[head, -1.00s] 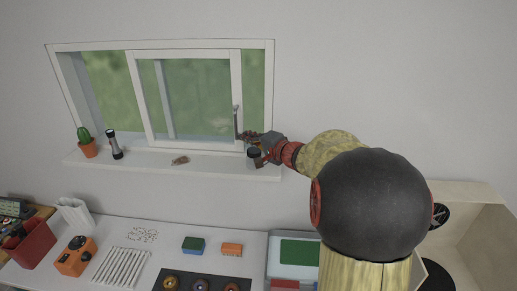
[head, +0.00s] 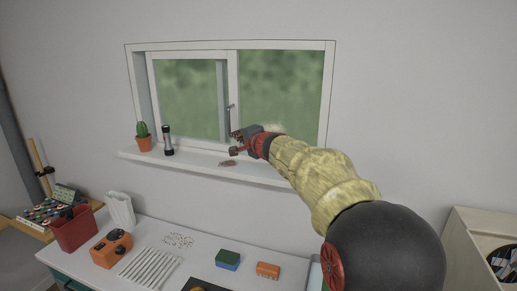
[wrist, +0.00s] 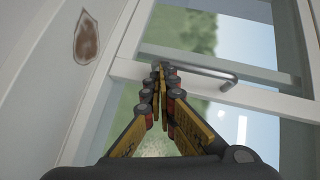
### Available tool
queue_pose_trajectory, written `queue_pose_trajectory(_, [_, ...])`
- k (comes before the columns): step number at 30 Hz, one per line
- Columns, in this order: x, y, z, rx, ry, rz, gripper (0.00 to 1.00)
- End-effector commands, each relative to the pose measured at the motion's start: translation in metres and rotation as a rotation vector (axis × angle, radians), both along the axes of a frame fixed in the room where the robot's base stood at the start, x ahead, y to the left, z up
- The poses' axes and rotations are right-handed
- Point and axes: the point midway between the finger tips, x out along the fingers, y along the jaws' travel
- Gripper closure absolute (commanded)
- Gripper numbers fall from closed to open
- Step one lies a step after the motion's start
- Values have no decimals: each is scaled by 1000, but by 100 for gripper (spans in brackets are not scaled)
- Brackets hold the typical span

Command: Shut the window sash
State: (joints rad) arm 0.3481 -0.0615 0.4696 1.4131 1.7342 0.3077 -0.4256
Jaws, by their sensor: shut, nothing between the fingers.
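The white-framed window sash (head: 233,75) stands in the left half of the window frame (head: 330,90), close to the left jamb; whether it touches the jamb is not clear. The right half of the opening shows only greenery. A grey bar handle (head: 230,108) is on the sash's right stile. It also shows in the wrist view (wrist: 215,74), as does the sash frame (wrist: 265,99). My gripper (head: 236,135) is shut and empty at the handle's lower end. In the wrist view its fingertips (wrist: 160,68) overlap the handle's near end; contact cannot be told.
On the sill (head: 190,158) stand a potted cactus (head: 143,137) and a flashlight (head: 168,140), left of my gripper. A flat brown item (head: 228,163) lies below it. The sill's right part is clear.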

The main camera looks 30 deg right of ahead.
Motion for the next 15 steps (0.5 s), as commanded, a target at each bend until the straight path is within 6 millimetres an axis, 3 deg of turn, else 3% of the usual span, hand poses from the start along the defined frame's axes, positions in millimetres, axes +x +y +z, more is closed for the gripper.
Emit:
queue_pose_trajectory(6, [32,28,-2,-1,2,1,100])
queue_pose_trajectory(15, [47,41,-1,0,3,-1,100])
